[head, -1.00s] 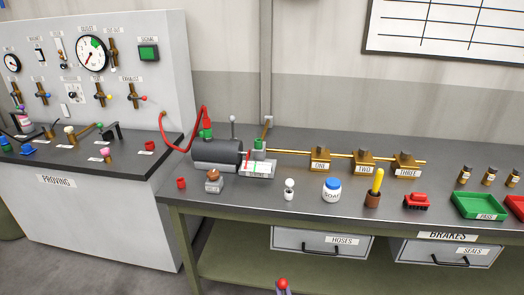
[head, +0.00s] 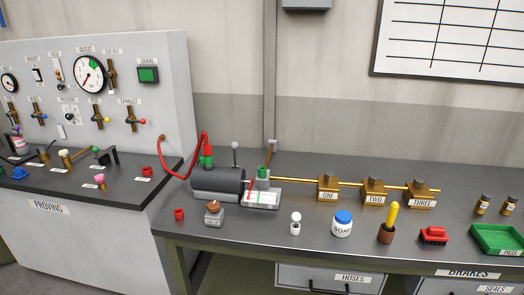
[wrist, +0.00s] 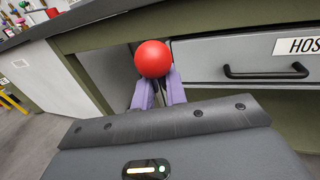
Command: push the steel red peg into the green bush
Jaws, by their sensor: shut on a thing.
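In the wrist view my gripper (wrist: 158,84) is shut, its two purple fingers holding a red peg (wrist: 153,59) of which only the round ball head shows. The rest of the peg is hidden. My gripper and the peg are out of the head view. In the head view a green fitting (head: 263,172), which may be the bush, stands on a small block at the right end of the dark cylinder. Another green fitting (head: 207,160) sits on top of the cylinder, at the red hose. I cannot tell which is the bush.
In the wrist view a drawer (wrist: 255,68) and the bench edge lie just beyond the peg. On the bench stand a soap jar (head: 342,224), a brown-topped block (head: 213,213), a white knobbed piece (head: 295,224) and a brass rod with blocks (head: 328,189). Bare bench top lies between them.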

